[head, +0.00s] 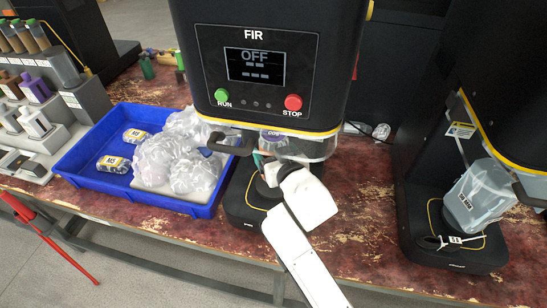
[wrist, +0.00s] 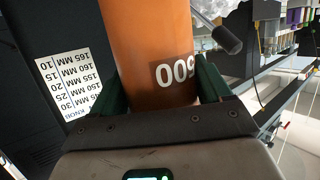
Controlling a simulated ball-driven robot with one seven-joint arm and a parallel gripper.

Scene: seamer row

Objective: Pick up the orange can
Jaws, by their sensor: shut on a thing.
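The orange can (wrist: 152,45) fills the middle of the wrist view, with the white number 500 on its side. My gripper (wrist: 162,88) has its dark green fingers on both sides of the can and is shut on it. In the head view my white wrist and gripper (head: 268,168) reach in below the front of the machine marked FIR (head: 335,70). The orange can cannot be made out clearly there, behind my gripper and the clear guard. I cannot tell whether its bottom still rests on the machine's base (head: 240,205).
A blue tray (head: 85,178) with clear bags and two small labelled packs stands to the left. A second machine (head: 450,225) with a clear container stands at the right. The machine's dark handle (wrist: 217,34) is close to the can.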

